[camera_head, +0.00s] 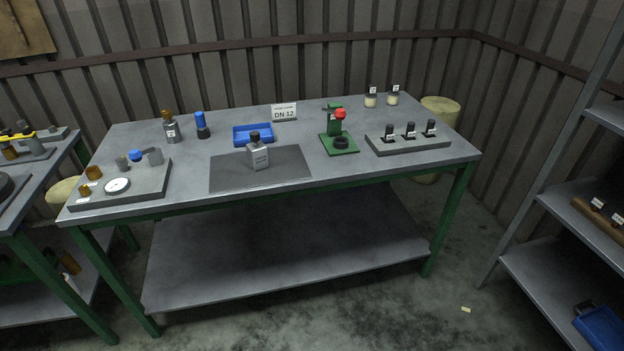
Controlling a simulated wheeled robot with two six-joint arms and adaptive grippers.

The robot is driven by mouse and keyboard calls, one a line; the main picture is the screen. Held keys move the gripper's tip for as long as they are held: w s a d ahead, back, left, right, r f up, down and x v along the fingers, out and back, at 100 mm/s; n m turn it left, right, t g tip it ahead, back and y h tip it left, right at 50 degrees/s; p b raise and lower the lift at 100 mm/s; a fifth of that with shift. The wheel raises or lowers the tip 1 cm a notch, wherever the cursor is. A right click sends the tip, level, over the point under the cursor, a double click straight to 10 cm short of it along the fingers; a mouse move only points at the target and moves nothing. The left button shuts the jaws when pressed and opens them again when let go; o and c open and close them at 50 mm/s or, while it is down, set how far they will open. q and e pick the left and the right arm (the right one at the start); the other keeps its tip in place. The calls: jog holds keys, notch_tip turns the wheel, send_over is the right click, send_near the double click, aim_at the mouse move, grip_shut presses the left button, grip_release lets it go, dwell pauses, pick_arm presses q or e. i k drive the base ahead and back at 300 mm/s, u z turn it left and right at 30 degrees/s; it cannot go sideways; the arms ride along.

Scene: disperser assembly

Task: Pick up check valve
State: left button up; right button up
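Neither of my grippers shows in the head view. No part is clearly readable as the check valve.
A blue tray (241,140), a DN 12 sign (285,113), a green press with a red knob (337,127) and a rack of black parts (432,142) stand on the table (330,186). Two jars (371,100) stand behind. Shelves (590,215) are at the right.

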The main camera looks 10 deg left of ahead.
aim_at(257, 156)
jog(key=z, duration=3.55)
jog(key=i, duration=0.1)
jog(key=u, duration=2.4)
jog(key=i, duration=1.25)
jog(key=u, duration=1.05)
jog(key=i, duration=0.85)
jog(key=u, duration=0.85)
